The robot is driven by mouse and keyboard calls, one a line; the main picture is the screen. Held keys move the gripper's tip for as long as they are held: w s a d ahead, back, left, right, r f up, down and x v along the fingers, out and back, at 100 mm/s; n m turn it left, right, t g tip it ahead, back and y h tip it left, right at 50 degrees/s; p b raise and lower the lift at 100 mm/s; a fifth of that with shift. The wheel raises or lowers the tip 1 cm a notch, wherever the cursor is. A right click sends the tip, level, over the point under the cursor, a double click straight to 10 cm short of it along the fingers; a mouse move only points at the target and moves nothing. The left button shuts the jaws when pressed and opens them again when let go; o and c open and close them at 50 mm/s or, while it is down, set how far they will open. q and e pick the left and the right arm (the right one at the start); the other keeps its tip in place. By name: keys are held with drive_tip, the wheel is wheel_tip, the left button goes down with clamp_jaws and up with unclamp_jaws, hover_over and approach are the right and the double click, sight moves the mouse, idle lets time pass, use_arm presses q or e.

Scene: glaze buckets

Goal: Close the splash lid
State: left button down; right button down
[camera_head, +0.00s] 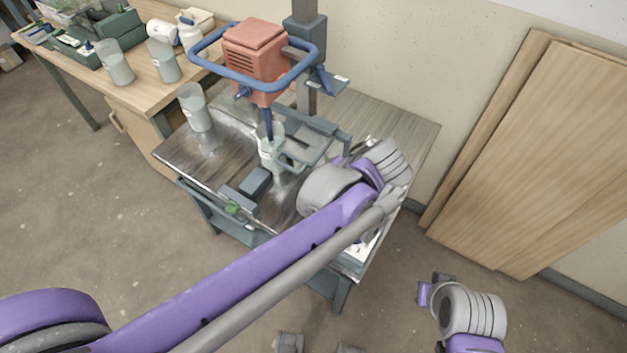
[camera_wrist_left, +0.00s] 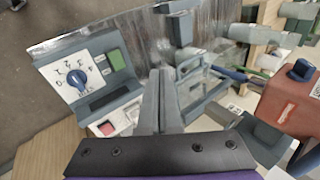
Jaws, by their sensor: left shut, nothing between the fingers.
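The splash lid looks to be the grey slotted plate (camera_head: 306,147) beside the stirrer on the metal-topped table; I cannot tell how far it is swung. A pale bucket (camera_head: 268,158) stands under the stirrer shaft, at the plate's left. My left arm reaches across the table, and its gripper is mostly hidden behind its wrist in the head view. In the left wrist view my left gripper (camera_wrist_left: 161,74) is shut and empty, its fingertips close to the grey frame parts (camera_wrist_left: 195,88); contact is unclear. My right gripper (camera_head: 430,292) is low at the right, away from the table.
The red mixer head (camera_head: 254,62) with its blue guard ring (camera_head: 212,66) stands over the table. A control box with a dial (camera_wrist_left: 79,78) is near my left fingers. Another bucket (camera_head: 195,108) stands at the table's back left. Wooden boards (camera_head: 545,150) lean at the right.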

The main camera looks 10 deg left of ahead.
use_arm(q)
drive_tip(key=w+d+y, duration=0.1)
drive_tip(key=w+d, duration=0.1)
drive_tip(key=d, duration=0.3)
drive_tip(key=w+a+f, duration=0.5)
drive_tip(key=a+f, duration=0.2)
drive_tip(key=a, duration=0.2)
drive_tip(key=shift+w+a+f+m+t+b, duration=0.2)
drive_tip(key=shift+m+t+b, duration=0.1)
drive_tip(key=shift+t, duration=0.1)
use_arm(e)
drive_tip(key=shift+s+d+f, duration=0.2)
drive_tip(key=shift+s+f, duration=0.1)
drive_tip(key=shift+f, duration=0.15)
use_arm(q)
drive_tip(key=shift+a, duration=0.1)
drive_tip(key=w+a, duration=0.4)
drive_tip(key=a, duration=0.8)
drive_tip(key=shift+w, duration=0.3)
use_arm(e)
drive_tip(key=shift+s, duration=0.1)
